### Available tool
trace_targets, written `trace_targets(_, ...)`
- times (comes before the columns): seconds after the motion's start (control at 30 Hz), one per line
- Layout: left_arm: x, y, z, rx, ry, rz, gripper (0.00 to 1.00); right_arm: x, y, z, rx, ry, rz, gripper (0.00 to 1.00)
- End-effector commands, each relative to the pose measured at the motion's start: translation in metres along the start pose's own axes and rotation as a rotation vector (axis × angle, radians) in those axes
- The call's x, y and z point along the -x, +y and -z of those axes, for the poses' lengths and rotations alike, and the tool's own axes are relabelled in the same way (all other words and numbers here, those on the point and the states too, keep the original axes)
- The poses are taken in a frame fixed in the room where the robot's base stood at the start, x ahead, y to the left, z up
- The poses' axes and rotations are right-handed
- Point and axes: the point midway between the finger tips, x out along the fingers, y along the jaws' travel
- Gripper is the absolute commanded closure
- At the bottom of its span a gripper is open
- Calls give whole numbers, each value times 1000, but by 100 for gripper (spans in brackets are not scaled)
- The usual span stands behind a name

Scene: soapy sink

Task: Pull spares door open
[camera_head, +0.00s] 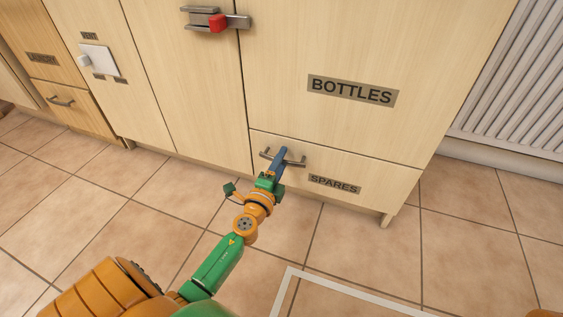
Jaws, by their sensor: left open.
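The spares door (385,189) is the low wooden front under the bottles door, with a dark label reading SPARES. It looks closed, flush with the cabinet. Its metal bar handle (297,163) is at the door's upper left. My left gripper (279,157) is at this handle, with its blue fingers over the bar's middle. The jaws are open, and part of the handle is hidden behind them. I cannot tell whether the fingers touch the bar. My right gripper is not in view.
A drawer handle (61,101) is at the far left. A white radiator (515,95) stands at the right. The tiled floor (470,240) in front is clear, with a pale outline marked on it.

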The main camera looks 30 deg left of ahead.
Motion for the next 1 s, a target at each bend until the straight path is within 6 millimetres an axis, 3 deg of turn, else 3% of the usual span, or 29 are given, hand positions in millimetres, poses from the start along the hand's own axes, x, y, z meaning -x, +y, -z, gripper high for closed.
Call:
trace_targets(0.27, -2, 0, 0, 1, 0, -1, 53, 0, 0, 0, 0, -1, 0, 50)
trace_targets(0.43, -2, 0, 0, 1, 0, -1, 99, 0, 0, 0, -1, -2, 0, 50)
trace_targets(1.0, -2, 1, 0, 1, 0, -1, 100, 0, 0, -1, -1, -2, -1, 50)
